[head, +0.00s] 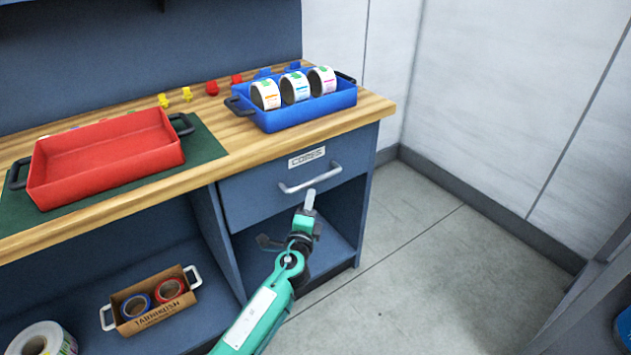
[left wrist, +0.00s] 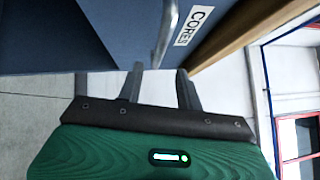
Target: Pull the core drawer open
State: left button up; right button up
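The core drawer (head: 275,194) is the blue-grey front labelled "CORES" under the right end of the bench, and it looks shut. Its silver bar handle (head: 311,180) crosses the front below the label. My left gripper (head: 309,197) is just in front of and below the handle. In the left wrist view my left gripper (left wrist: 160,70) has its two fingers apart, with the handle (left wrist: 166,32) lying just beyond the gap between the tips. I cannot tell whether they touch. The drawer front (left wrist: 120,25) fills the upper left there. My right gripper is not in view.
A blue tray (head: 310,114) with label rolls stands on the wooden bench (head: 222,130) above the drawer. A red tray (head: 110,185) sits on a green mat at left. A box (head: 148,318) with tape rolls lies on the lower shelf. The floor right of the cabinet is clear.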

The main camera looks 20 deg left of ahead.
aim_at(316, 178)
pick_arm(q)
jog(key=w, duration=0.6)
jog(key=w+a+r, duration=0.1)
jog(key=w, duration=0.2)
jog(key=shift+r+b, duration=0.1)
jog(key=shift+b, duration=0.25)
grip_shut()
